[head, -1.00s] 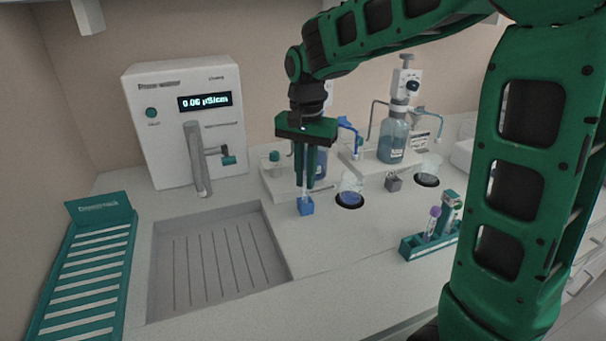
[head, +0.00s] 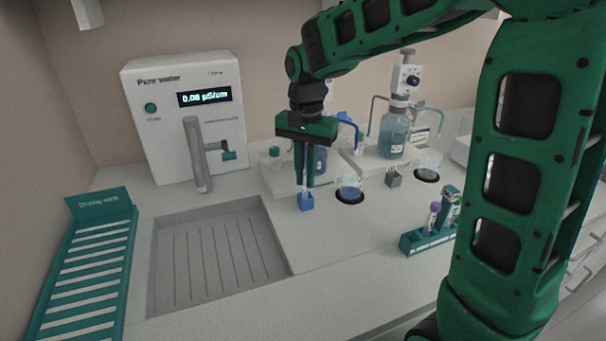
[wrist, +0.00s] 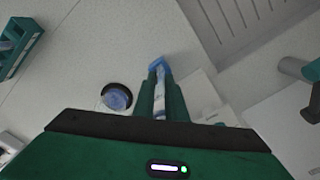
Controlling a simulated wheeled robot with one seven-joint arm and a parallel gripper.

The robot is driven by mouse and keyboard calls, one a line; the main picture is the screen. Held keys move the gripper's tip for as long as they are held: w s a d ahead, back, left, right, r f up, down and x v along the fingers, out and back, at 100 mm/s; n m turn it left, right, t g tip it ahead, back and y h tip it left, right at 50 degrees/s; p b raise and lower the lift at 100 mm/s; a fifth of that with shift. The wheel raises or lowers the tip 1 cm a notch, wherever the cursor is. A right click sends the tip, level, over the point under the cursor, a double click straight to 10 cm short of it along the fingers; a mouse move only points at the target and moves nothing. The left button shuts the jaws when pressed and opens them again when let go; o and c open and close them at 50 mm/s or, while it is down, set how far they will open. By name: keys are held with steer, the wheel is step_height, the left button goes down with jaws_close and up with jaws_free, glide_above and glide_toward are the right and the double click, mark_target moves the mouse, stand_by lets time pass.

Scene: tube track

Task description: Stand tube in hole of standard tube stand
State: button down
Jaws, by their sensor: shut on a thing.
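My gripper (head: 305,182) points straight down and is shut on a slim, pale tube (wrist: 160,98). The tube is upright between the fingers in the head view. Directly below is a small blue block stand (head: 306,201) on the pale worktop, also at the fingertips in the wrist view (wrist: 159,64). The tube's lower end meets or is inside the blue stand; its hole is hidden, so I cannot tell how deep. A similar small grey block stand (head: 393,179) is farther right.
A beaker (head: 350,187) sits in a dark round recess just right of my gripper. Dispenser bottles (head: 393,135) stand behind. A green rack with tubes (head: 427,240) is at right. The sink (head: 215,260) and drying rack (head: 90,262) are left.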

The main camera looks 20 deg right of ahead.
steer(key=shift+f, duration=0.65)
stand_by(0.3)
steer(key=c, duration=1.7)
jaws_free()
step_height(320, 180, up, 11)
steer(key=shift+f, duration=0.15)
